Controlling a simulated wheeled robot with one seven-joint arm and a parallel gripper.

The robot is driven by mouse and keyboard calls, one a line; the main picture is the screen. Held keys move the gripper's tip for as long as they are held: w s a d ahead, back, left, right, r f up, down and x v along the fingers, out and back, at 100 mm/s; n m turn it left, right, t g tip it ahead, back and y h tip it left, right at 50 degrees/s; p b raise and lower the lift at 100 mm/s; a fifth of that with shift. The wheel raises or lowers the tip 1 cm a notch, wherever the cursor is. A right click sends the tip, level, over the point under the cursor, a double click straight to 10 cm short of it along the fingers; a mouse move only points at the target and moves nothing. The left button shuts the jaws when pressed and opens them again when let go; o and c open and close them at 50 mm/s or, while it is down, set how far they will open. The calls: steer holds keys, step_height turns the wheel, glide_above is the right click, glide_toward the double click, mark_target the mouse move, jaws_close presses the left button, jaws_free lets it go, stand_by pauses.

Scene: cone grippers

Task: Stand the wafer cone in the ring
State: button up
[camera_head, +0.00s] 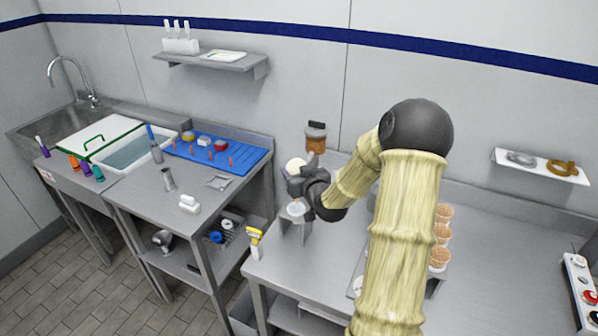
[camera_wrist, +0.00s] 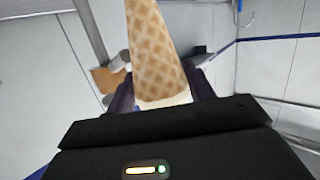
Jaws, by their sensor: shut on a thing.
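A wafer cone (camera_wrist: 158,55) with a waffle pattern fills the middle of the wrist view, its wide end low and its narrow end running out of the top. A pale cream band shows at its wide end. My gripper (camera_wrist: 162,92) is shut on the cone, a dark finger on each side. In the head view my gripper (camera_head: 298,184) is just above a small grey stand (camera_head: 291,229) with a pale round top (camera_head: 296,208), which may be the ring. A cream round shape (camera_head: 296,167) shows at the gripper. Whether the cone touches the stand cannot be told.
Several wafer cones (camera_head: 441,235) stand in a row to the right, partly behind my arm. A yellow-headed tool (camera_head: 255,241) stands at the table's left edge.

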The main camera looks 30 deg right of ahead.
steer(key=shift+w+a+f+b, duration=0.1)
steer(key=shift+f+b, duration=0.35)
steer(key=shift+f, duration=0.15)
steer(key=shift+w+a+f+b, duration=0.1)
steer(key=shift+f+b, duration=0.35)
steer(key=shift+f, duration=0.1)
steer(key=shift+d, duration=0.15)
steer(key=shift+s+r, duration=0.1)
steer(key=shift+s, duration=0.2)
steer(key=shift+w+b, duration=0.25)
steer(key=shift+b, duration=0.15)
